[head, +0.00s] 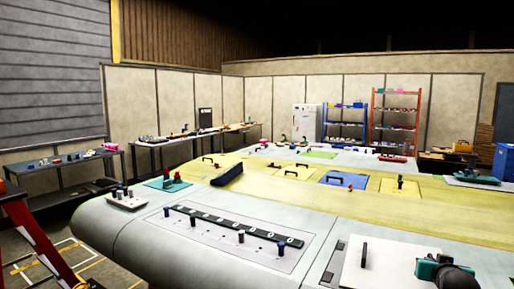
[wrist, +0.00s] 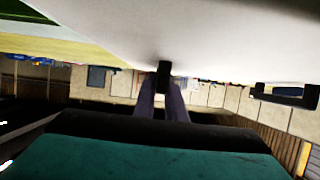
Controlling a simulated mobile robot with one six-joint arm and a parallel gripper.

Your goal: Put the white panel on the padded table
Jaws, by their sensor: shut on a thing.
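The white panel (head: 390,268) is at the lower right of the head view, over the near part of the wing, with a black upright handle (head: 364,255). My gripper (head: 424,268), teal and dark, is at the panel's right part. In the wrist view, my gripper (wrist: 163,96) has its grey fingers closed on a black grip piece (wrist: 163,74) at the edge of a broad white surface (wrist: 200,40). Whether the panel rests on the wing or hangs just above it cannot be told. I cannot surely pick out the padded table.
Tables (head: 75,163) stand along the left wall. A red ladder (head: 35,240) is at near left. Open floor lies beside it.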

